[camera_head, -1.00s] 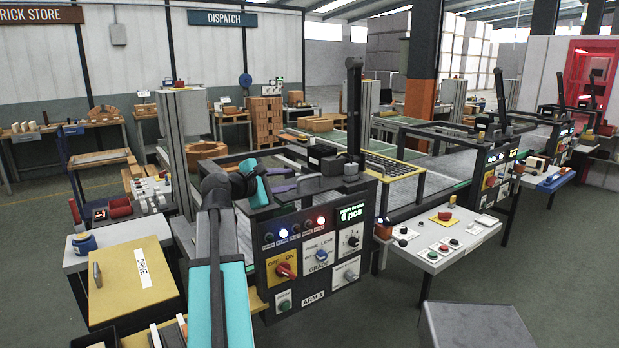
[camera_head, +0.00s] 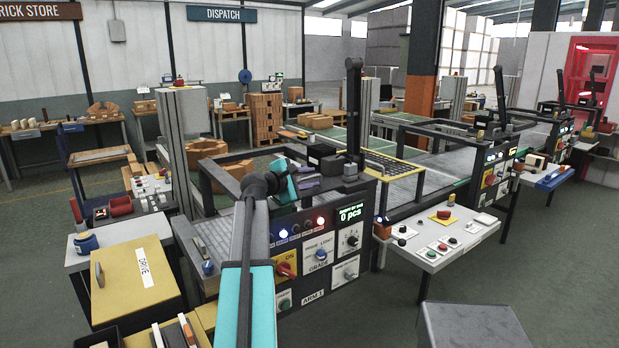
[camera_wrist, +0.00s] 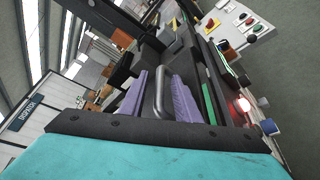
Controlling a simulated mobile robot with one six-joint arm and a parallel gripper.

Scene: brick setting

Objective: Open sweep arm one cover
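My gripper (camera_head: 308,183) is over the frame behind the ARM 1 control panel (camera_head: 316,290), close to a dark box-like housing (camera_head: 327,160). In the wrist view, the two purple fingers of my gripper (camera_wrist: 160,97) stand apart. A grey loop handle (camera_wrist: 160,92) shows between them, with a gap visible around it. A dark surface lies behind the handle; I cannot tell where the cover's edges are. My arm partly hides the panel's left side in the head view.
A tall black post (camera_head: 353,105) rises just right of the housing. A yellow box marked DRIVE (camera_head: 140,280) stands at left. A white table with buttons (camera_head: 440,240) is at right.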

